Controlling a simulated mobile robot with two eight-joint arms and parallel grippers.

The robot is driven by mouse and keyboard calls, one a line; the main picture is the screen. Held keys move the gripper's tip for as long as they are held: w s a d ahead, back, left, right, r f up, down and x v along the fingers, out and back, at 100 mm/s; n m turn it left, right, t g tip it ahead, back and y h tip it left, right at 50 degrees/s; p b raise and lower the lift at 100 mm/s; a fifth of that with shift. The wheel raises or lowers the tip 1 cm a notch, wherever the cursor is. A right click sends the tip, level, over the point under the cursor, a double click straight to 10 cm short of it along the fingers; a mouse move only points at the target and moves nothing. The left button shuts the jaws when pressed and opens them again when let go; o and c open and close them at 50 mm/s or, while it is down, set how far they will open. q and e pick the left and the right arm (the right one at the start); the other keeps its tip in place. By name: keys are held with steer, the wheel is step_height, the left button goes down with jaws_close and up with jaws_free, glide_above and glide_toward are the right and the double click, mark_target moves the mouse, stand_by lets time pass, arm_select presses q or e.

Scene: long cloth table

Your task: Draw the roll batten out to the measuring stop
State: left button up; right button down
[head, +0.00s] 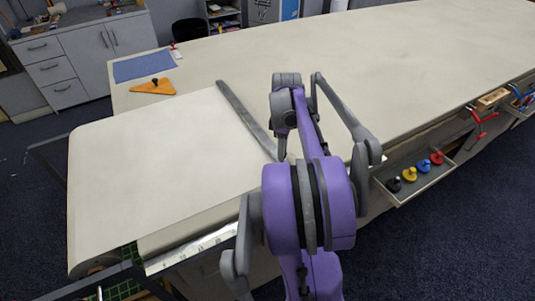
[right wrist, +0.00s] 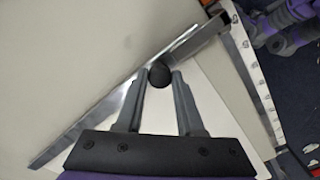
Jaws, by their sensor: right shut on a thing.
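The roll batten (head: 240,110) is a long grey metal bar lying slantwise across the table. A pale sheet (head: 150,150) runs from the roll end (head: 97,264) at the left up to it. The batten (right wrist: 88,118) also crosses the right wrist view, with a black ball knob (right wrist: 160,75) on it. My right gripper (right wrist: 160,82) has its two fingers closed on this knob. In the head view my right gripper (head: 282,154) is at the batten's near end, partly hidden by my arm. I cannot pick out the measuring stop. My left gripper is not in view.
A marked scale (head: 190,252) runs along the table's near edge. The long table (head: 400,60) is clear beyond the batten. An open drawer (head: 420,185) with coloured knobs juts out at the right.

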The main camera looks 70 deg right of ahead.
steer(key=shift+s+d, duration=0.25)
steer(key=shift+d, duration=0.1)
steer(key=c, duration=0.5)
jaws_free()
steer(key=shift+c, duration=0.2)
step_height(320, 180, up, 11)
steer(key=shift+p, duration=0.4)
steer(key=shift+f, duration=0.1)
